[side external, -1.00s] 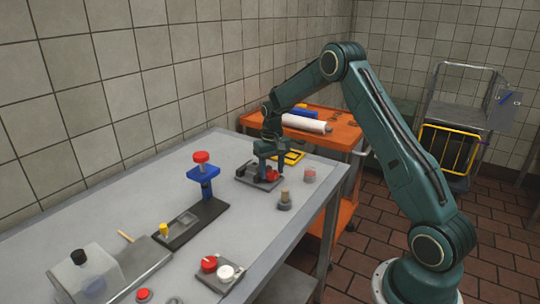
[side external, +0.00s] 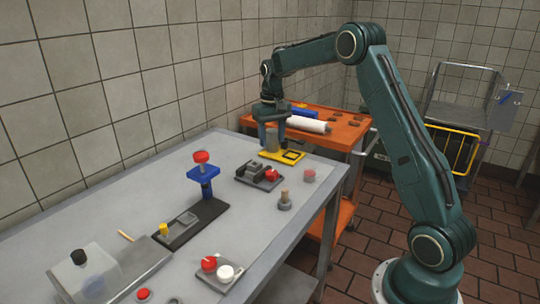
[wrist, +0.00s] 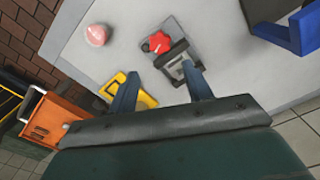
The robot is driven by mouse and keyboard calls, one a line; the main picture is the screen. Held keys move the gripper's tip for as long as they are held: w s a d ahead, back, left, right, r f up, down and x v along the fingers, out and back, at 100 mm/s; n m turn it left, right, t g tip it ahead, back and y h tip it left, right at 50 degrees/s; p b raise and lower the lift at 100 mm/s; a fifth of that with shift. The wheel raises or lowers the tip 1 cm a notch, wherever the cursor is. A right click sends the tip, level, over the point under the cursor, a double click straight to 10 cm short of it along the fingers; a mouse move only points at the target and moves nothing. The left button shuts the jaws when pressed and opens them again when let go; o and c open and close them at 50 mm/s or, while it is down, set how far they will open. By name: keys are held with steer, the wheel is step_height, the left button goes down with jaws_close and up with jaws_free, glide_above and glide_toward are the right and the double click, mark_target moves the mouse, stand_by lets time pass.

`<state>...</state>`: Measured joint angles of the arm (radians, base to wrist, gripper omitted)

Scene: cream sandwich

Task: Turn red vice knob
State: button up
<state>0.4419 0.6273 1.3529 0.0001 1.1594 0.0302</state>
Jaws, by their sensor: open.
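The grey vice (side external: 253,173) sits on a dark plate on the grey table, with its red knob (side external: 272,174) at its right end. The red knob also shows in the wrist view (wrist: 157,43), beside the grey vice body (wrist: 181,62). My gripper (side external: 272,144) is open and raised behind the vice, near the yellow fixture at the table's far end. In the wrist view my gripper's fingers (wrist: 160,70) are spread with nothing held between them. The knob is clear of the fingers. Its turn angle is hard to read.
A yellow fixture (side external: 290,155) lies behind the vice. A pink-topped round piece (side external: 309,175) and a grey peg base (side external: 285,201) stand to its right and front. A blue stand with a red top (side external: 203,174) rises at left. An orange cart (side external: 343,132) is behind.

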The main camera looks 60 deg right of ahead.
mark_target(272, 172)
steer(key=shift+r, duration=1.05)
steer(key=shift+o, duration=1.4)
steer(key=n, duration=0.6)
steer(key=shift+f, duration=0.1)
steer(key=shift+f, duration=0.1)
steer(key=shift+f, duration=6.8)
steer(key=c, duration=1)
